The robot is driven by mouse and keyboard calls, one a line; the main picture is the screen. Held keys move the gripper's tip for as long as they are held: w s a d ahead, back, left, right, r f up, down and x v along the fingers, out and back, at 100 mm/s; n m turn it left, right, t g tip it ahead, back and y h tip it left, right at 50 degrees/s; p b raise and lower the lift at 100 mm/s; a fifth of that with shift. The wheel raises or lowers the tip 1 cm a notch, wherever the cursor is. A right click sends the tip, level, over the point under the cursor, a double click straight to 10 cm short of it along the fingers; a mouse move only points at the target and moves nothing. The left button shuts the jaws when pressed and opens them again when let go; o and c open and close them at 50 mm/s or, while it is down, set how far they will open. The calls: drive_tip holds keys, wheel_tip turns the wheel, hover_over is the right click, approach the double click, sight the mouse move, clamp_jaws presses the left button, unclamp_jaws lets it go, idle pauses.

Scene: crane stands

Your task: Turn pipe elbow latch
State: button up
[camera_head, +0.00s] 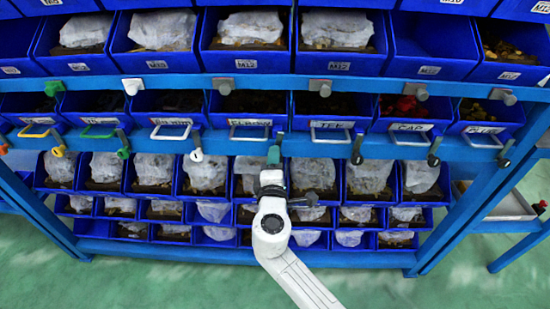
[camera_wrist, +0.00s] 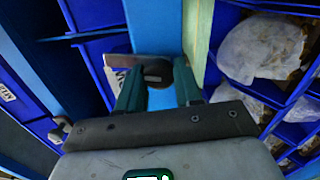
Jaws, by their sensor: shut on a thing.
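A dark, rounded latch (camera_wrist: 154,73) sits on the blue shelf rail, between the two dark green fingers of my gripper (camera_wrist: 157,86) in the wrist view. The fingers are shut on it. In the head view my gripper (camera_head: 274,156) reaches up to the rail below the middle bin row, and it mostly hides this latch. The bin above has a pale handle and a label (camera_head: 250,122) too small to read surely. The latch's exact angle cannot be told.
Similar latches hang along the rail, including a white one (camera_head: 196,152) to the left and a dark one (camera_head: 357,155) to the right. Blue bins with wrapped goods (camera_head: 313,172) lie close below the rail. Green floor (camera_head: 385,293) is open in front.

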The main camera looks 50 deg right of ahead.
drive_tip(key=shift+f+n, duration=0.1)
drive_tip(key=shift+n, duration=0.8)
drive_tip(key=o, duration=1)
drive_tip(key=shift+o, duration=0.2)
drive_tip(key=v, duration=1.1)
